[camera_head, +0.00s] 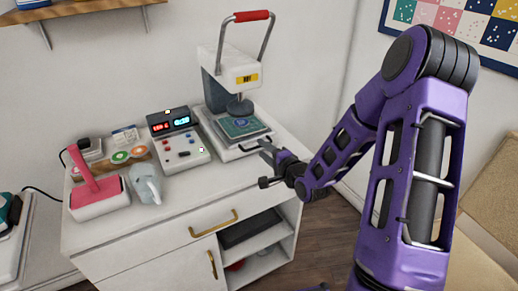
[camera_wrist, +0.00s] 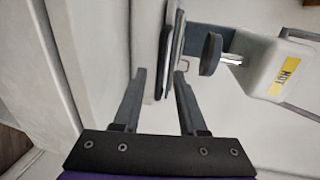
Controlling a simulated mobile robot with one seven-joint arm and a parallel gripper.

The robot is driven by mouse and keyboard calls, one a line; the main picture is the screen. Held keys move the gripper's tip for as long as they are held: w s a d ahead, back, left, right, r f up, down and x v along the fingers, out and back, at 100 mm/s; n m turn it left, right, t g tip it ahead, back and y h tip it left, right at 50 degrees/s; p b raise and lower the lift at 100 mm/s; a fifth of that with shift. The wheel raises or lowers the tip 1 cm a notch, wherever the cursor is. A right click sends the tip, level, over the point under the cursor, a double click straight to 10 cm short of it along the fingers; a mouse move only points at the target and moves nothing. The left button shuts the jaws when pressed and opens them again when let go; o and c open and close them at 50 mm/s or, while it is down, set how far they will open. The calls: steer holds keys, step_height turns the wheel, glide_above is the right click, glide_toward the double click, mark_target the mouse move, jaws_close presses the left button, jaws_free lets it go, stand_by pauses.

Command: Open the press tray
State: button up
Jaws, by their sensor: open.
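The white press (camera_head: 232,70) stands at the back right of the cabinet top, with a red-gripped lever and a round dark stamp over its bed. Its press tray (camera_head: 225,144) is a white slab at the base, carrying a green square with a blue mark. A small dark handle (camera_head: 250,145) is on the tray's front edge. My gripper (camera_head: 264,166) is open at the front right of the tray. In the wrist view, the open fingers of my gripper (camera_wrist: 160,73) point toward the tray, its dark edge between or just beyond the tips. Contact cannot be told.
A control box (camera_head: 180,142) with red and blue displays stands left of the press. A pink-handled device (camera_head: 98,196) and a small grey elephant-like figure (camera_head: 146,185) are farther left. The cabinet (camera_head: 200,235) has a brass-handled drawer and open shelves below. Floor shows at the right.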

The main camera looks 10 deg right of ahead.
mark_target(259, 146)
steer(key=shift+x, duration=1.75)
steer(key=shift+s, duration=0.1)
jaws_close()
